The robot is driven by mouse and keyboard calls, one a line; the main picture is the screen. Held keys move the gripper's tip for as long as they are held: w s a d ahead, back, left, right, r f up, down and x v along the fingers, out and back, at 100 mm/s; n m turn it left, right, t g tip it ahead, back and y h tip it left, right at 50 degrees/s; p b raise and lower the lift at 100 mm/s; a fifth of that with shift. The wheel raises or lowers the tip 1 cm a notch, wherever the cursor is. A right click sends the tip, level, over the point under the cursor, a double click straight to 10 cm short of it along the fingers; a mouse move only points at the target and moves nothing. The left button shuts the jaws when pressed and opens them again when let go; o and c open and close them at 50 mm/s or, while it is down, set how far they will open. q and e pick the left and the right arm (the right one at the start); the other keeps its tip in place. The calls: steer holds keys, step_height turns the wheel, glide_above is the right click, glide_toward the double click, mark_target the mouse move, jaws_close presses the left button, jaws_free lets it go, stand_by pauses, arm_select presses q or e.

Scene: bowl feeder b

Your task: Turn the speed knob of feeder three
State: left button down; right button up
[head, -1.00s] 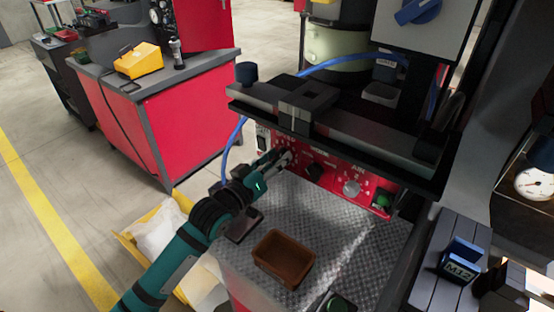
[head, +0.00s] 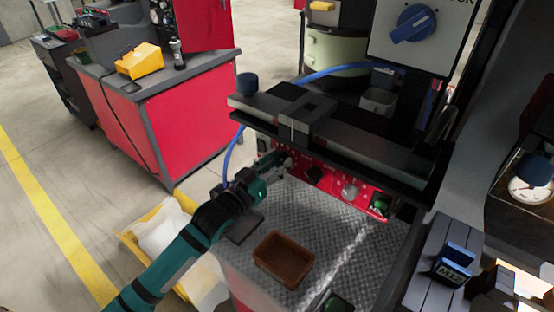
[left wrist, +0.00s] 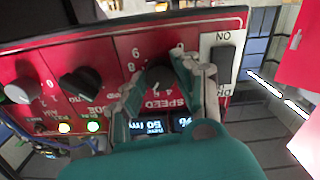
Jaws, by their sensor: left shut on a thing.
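The red control panel (head: 330,182) of the feeder sits under a dark bar in the head view. In the left wrist view the panel (left wrist: 110,52) appears upside down. The dark speed knob (left wrist: 158,78) is there, with a numbered scale and the label SPEED around it. My left gripper (left wrist: 165,85) has its two fingers on either side of this knob, closed on it. In the head view the left gripper (head: 280,168) reaches the panel's left end and hides the knob. My right gripper is not in view.
A black knob (left wrist: 80,84) and a grey knob (left wrist: 22,90) sit beside it on the panel. A rocker switch (left wrist: 223,64) marked ON is close to the fingers. A brown tray (head: 284,259) stands on the metal plate below. The dark bar (head: 340,140) overhangs the panel.

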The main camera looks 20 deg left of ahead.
arm_select(q)
steer(key=shift+m+p, duration=0.3)
steer(key=shift+m, duration=0.7)
steer(key=c, duration=1)
jaws_free()
steer(key=shift+o, duration=0.2)
steer(key=shift+s, duration=0.1)
steer(key=v, duration=1.1)
steer(key=shift+s+a, duration=0.15)
steer(key=shift+s, duration=0.25)
